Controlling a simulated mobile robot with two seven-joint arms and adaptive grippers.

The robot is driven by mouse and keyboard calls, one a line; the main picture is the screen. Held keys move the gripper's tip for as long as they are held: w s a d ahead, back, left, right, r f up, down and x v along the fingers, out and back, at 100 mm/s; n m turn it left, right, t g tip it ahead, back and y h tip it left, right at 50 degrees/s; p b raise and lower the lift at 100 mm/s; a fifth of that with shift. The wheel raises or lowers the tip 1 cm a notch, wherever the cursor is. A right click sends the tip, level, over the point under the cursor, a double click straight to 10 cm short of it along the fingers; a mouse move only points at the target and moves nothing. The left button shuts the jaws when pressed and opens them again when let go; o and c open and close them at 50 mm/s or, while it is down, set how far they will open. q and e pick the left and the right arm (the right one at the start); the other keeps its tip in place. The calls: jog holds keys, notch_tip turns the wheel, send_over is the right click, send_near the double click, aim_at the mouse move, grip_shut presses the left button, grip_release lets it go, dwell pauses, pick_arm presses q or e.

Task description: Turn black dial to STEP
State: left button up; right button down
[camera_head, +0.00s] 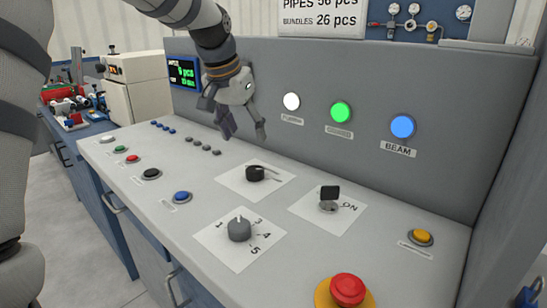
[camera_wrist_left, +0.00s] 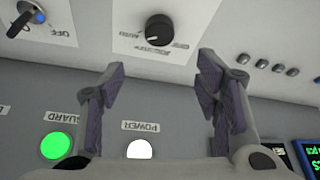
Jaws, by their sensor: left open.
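The black dial (camera_head: 256,173) sits on a white plate near the middle of the control panel. In the left wrist view the black dial (camera_wrist_left: 160,29) shows beyond the fingertips, near the top, with a white mark on its face. Lettering by it is upside down; I read AUTO on one side, the other words are too blurred. My left gripper (camera_head: 243,134) is open and empty above the panel, behind the dial and apart from it. Its two fingers also show in the left wrist view (camera_wrist_left: 160,68), spread wide. My right gripper is not in view.
A grey numbered knob (camera_head: 239,229), a key switch (camera_head: 329,197) and a red emergency button (camera_head: 347,290) stand nearer the front. A yellow button (camera_head: 420,237) is at the right. Lit white, green and blue lamps (camera_head: 402,126) are on the upright back panel.

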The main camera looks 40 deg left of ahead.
aim_at(255, 168)
pick_arm(q)
jog(key=x, duration=0.7)
jog(key=s+b+x, duration=0.1)
jog(key=x, duration=0.3)
jog(key=shift+d+f, duration=0.1)
jog(key=shift+f, duration=0.05)
jog(key=shift+w, duration=0.1)
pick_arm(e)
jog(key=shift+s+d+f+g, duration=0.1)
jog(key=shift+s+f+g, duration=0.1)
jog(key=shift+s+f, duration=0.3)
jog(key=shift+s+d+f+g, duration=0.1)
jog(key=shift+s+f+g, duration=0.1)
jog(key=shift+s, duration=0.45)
pick_arm(q)
jog(key=c, duration=1.2)
